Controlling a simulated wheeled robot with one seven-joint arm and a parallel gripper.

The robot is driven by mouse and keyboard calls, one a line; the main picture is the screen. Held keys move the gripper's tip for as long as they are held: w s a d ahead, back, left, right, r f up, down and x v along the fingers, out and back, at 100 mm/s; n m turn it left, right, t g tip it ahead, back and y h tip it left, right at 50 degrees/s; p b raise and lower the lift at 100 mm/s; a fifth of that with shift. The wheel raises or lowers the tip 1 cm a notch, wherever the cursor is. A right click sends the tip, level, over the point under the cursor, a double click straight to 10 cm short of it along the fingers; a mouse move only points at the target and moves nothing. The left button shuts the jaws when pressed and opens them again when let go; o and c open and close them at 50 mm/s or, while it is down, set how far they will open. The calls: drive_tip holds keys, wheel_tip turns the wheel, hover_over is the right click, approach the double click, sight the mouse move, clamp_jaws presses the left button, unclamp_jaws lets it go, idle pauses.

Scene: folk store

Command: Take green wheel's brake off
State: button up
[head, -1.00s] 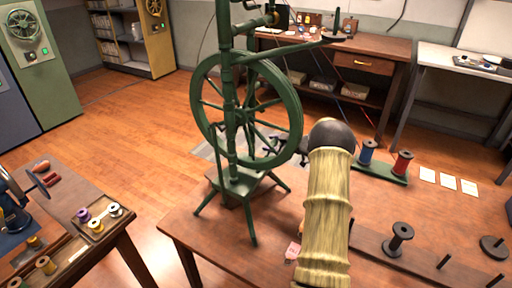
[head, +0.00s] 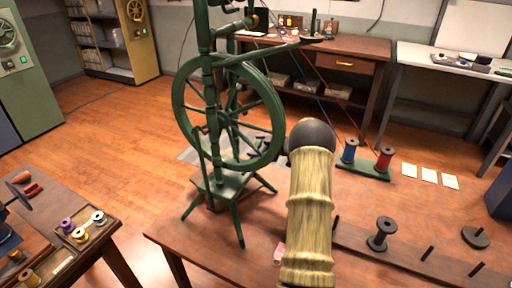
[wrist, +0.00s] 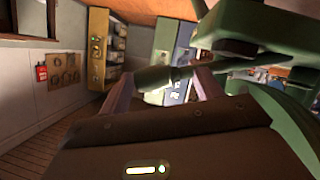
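My gripper is hidden behind my arm in the head view. In the wrist view my gripper (wrist: 163,88) has its two fingers apart. A dark green turned rod (wrist: 165,75) crosses between or just beyond the fingers; I cannot tell whether it touches them. A large green part (wrist: 245,28) is close at upper right, and a curved green rim (wrist: 290,125) is at right. I cannot make out which part is the brake.
The brown table (head: 345,240) carries a spool stand (head: 362,170) with blue and red spools, a black spool (head: 382,234) and pale cards (head: 428,175). A side table with a spool tray (head: 84,240) is at left. Open wooden floor (head: 110,130) lies beyond.

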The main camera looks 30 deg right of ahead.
drive_tip(key=shift+s+d+r, duration=0.1)
drive_tip(key=shift+r, duration=0.05)
drive_tip(key=p+v, duration=0.1)
drive_tip(key=v, duration=1.6)
idle(0.4)
